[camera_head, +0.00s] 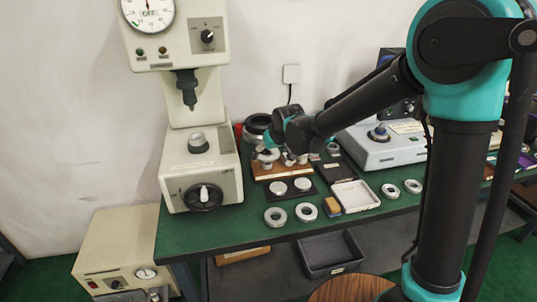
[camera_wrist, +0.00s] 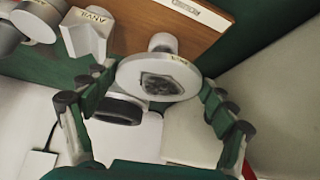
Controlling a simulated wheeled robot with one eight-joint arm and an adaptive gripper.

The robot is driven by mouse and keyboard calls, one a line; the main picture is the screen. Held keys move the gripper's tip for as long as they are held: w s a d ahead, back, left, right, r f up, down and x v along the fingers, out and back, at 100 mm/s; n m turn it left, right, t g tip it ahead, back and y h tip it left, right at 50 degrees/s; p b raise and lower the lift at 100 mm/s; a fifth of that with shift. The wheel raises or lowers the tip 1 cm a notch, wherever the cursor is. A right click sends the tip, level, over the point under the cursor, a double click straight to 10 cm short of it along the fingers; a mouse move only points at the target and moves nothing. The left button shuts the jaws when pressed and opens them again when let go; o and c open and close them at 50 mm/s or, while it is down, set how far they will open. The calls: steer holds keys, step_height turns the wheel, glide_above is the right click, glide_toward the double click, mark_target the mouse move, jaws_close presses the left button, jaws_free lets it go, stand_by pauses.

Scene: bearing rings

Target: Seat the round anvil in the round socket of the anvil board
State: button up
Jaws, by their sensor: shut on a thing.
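In the wrist view my gripper (camera_wrist: 155,108) is shut on a pale round disc marked ANVIL, the round anvil (camera_wrist: 186,79), with a dark recess in its face. A short grey cylinder shows beyond its upper edge; I cannot tell whether it belongs to the anvil. The wooden anvil board (camera_wrist: 215,24) lies beyond, with a label partly cut off by the frame. A grey angular anvil (camera_wrist: 88,35) stands at the upper left. In the head view my gripper (camera_head: 268,146) is at the board (camera_head: 262,173), by the table's back. The round socket is not clearly visible.
A press (camera_head: 198,170) stands left of the board and a dark ring (camera_head: 257,122) behind it. A black tray (camera_head: 290,193) with two pale discs lies in front. A white tray (camera_head: 355,196), a device (camera_head: 380,150) and loose rings (camera_head: 275,217) are nearby.

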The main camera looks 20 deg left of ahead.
steer(key=shift+f, duration=1.4)
stand_by(4.8)
steer(key=shift+r, duration=0.6)
steer(key=o, duration=1.6)
steer(key=shift+o, duration=0.2)
